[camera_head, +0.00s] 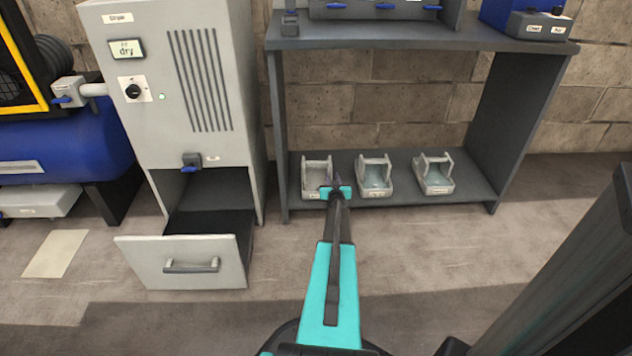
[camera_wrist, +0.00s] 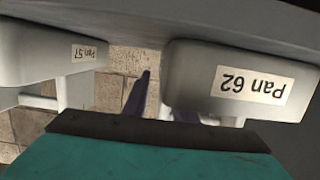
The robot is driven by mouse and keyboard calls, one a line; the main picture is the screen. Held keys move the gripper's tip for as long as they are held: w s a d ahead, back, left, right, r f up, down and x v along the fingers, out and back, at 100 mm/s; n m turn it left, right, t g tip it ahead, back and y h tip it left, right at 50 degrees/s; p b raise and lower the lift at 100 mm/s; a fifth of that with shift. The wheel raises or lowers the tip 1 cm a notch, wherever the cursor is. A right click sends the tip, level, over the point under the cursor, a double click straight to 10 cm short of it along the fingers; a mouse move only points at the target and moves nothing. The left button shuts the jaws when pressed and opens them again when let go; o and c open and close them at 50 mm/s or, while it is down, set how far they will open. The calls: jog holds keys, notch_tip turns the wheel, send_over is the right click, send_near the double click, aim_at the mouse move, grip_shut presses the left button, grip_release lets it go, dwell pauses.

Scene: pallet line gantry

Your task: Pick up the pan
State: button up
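Three grey pans with upright handles stand in a row on the low shelf: a left pan (camera_head: 314,190), a middle pan (camera_head: 375,181) and a right pan (camera_head: 434,180). Their labels are too small to read in the head view. My gripper (camera_head: 338,182) is at the right side of the left pan and hides part of it. In the wrist view, a pan labelled Pan 62 (camera_wrist: 205,80) is close at right and Pan 57 (camera_wrist: 45,68) is at left, labels upside down. My gripper's fingers (camera_wrist: 162,105) appear apart; Pan 62 partly hides one.
The grey shelf unit (camera_head: 525,125) has side walls and a top board above the pans. The grey cabinet (camera_head: 170,70) at left has an open drawer (camera_head: 190,258) projecting over the floor.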

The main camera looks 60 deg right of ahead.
grip_shut()
jog(key=shift+r, duration=0.15)
notch_tip(320, 180, up, 10)
jog(key=p, duration=0.4)
dwell(0.4)
jog(key=shift+p, duration=0.3)
dwell(0.4)
